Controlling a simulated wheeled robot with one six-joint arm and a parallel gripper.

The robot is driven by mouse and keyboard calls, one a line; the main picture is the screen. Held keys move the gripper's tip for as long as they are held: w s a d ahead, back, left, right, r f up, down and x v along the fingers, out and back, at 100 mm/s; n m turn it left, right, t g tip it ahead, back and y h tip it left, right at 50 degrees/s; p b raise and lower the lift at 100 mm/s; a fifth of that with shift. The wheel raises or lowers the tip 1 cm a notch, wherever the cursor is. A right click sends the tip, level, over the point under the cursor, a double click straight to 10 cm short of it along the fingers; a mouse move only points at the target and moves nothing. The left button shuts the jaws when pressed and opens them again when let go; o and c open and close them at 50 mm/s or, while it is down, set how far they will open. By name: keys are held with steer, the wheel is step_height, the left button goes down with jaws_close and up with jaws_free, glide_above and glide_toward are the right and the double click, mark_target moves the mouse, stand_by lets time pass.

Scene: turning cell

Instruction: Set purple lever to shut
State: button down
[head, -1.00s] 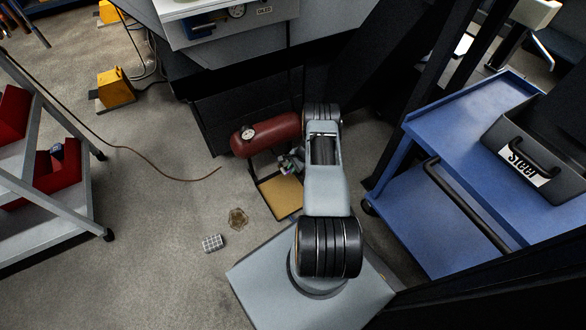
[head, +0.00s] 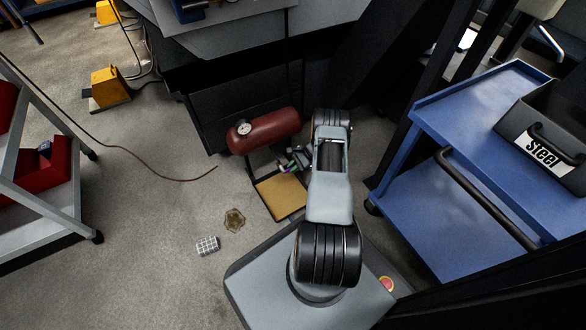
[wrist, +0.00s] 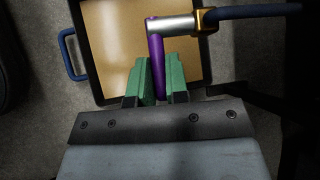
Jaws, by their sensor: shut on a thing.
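The purple lever (wrist: 157,55) shows in the wrist view, sticking out from the end of a silver pipe with a brass fitting. My gripper (wrist: 161,80) has green fingers, one on each side of the lever, and is shut on it. In the head view my gripper (head: 290,165) is small and partly hidden, close to the red tank (head: 265,130). The lever is too small to make out clearly there. I cannot tell from these frames whether the valve is open or shut.
A tray with a tan bottom (head: 281,196) lies under the gripper. A blue cart (head: 450,205) stands to the right with a bin marked Steel (head: 545,145). A brown hose (head: 150,175), a gridded block (head: 207,246) and a brown stain (head: 235,220) are on the floor at left.

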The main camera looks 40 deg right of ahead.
steer(key=c, duration=1.1)
jaws_free()
steer(key=shift+d, duration=0.1)
steer(key=p+v, duration=0.4)
steer(key=v, duration=0.9)
steer(key=shift+d+r, duration=0.2)
steer(key=shift+r, duration=0.05)
